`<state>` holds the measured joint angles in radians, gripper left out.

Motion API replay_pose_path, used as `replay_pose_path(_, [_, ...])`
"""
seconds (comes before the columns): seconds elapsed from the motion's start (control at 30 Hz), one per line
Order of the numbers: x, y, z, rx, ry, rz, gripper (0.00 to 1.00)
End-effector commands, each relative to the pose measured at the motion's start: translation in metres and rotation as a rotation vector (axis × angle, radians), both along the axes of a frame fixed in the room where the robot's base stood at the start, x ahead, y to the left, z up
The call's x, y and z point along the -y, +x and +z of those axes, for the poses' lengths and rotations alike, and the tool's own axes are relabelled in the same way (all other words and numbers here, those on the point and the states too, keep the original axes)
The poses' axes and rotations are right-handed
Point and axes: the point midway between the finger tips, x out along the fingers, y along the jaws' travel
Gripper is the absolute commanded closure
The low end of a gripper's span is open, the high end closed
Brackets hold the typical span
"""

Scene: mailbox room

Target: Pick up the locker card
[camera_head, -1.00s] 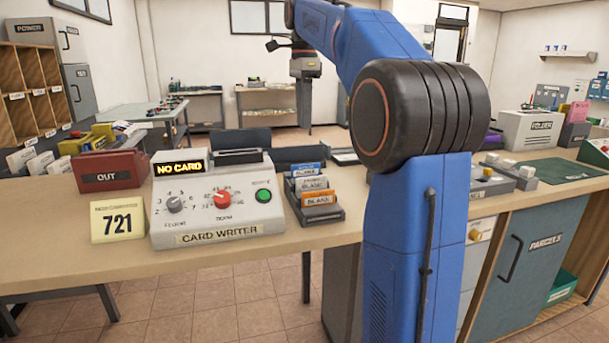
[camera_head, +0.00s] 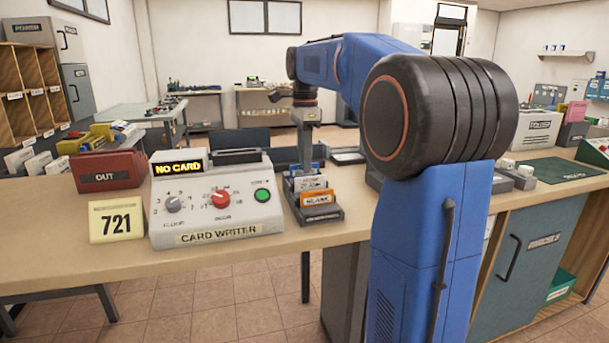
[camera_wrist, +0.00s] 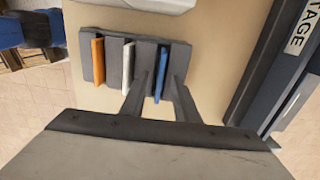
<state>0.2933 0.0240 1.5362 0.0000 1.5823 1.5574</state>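A dark card rack (camera_head: 330,216) stands on the counter right of the card writer (camera_head: 215,207). It holds an orange card (camera_head: 318,198) marked BLANK in front, a whitish card (camera_head: 310,183) behind it and a blue card at the back, mostly hidden by my gripper. In the wrist view, the orange card (camera_wrist: 98,60), whitish card (camera_wrist: 128,62) and blue card (camera_wrist: 161,72) stand in a row. My gripper (camera_wrist: 165,85) is open and pointing down, its fingers on either side of the blue card. No label readable as locker shows on these cards.
The card writer's display reads NO CARD. A yellow 721 sign (camera_head: 116,219) and a red OUT box (camera_head: 108,171) stand to its left. A dark tray (camera_head: 347,156) lies behind the rack. The counter's front edge is clear.

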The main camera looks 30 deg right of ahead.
Motion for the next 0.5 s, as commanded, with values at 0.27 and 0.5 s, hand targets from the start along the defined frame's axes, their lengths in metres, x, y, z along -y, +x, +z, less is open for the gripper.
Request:
replay_pose_path(0.27, [0.0001,0.0002,-0.0058,0.002,-0.001,0.000,0.72])
replay_pose_path(0.5, [0.0001,0.0002,-0.0057,0.001,0.000,0.000,1.00])
